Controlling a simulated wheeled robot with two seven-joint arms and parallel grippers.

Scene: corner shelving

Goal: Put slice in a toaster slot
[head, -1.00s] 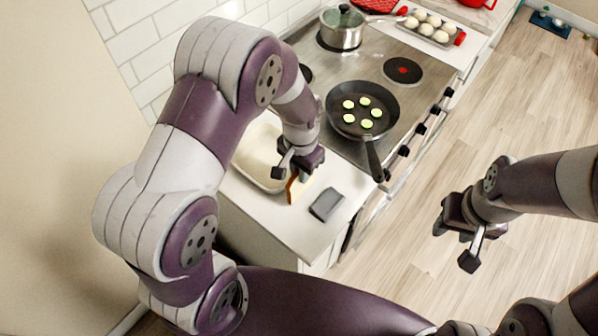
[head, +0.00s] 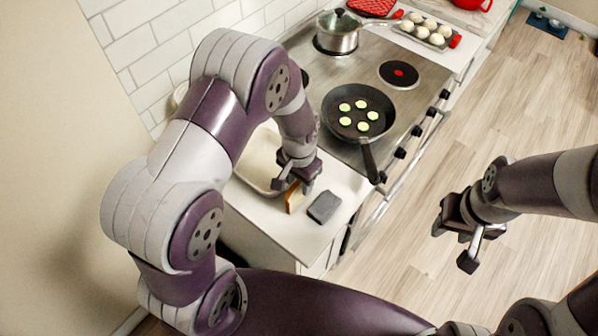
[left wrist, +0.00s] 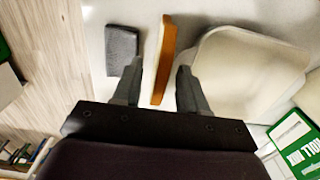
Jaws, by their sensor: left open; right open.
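The bread slice (head: 293,198), with a brown crust, is on the white counter below my left gripper (head: 292,184). In the left wrist view the slice (left wrist: 162,60) shows its narrow edge and lies between the two open fingers of my left gripper (left wrist: 158,85), with a gap on each side. The gripper hides part of the slice in the head view. My right gripper (head: 453,246) is open and empty over the floor at the right. I cannot make out a toaster in either view.
A dark grey block (head: 323,207) lies just right of the slice. A pale tray (head: 247,178) is close on the left. Behind are a pan (head: 341,102) with several green-and-white slices, a lidded pot (head: 338,38) and the stove (head: 412,100). The counter's front edge is near.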

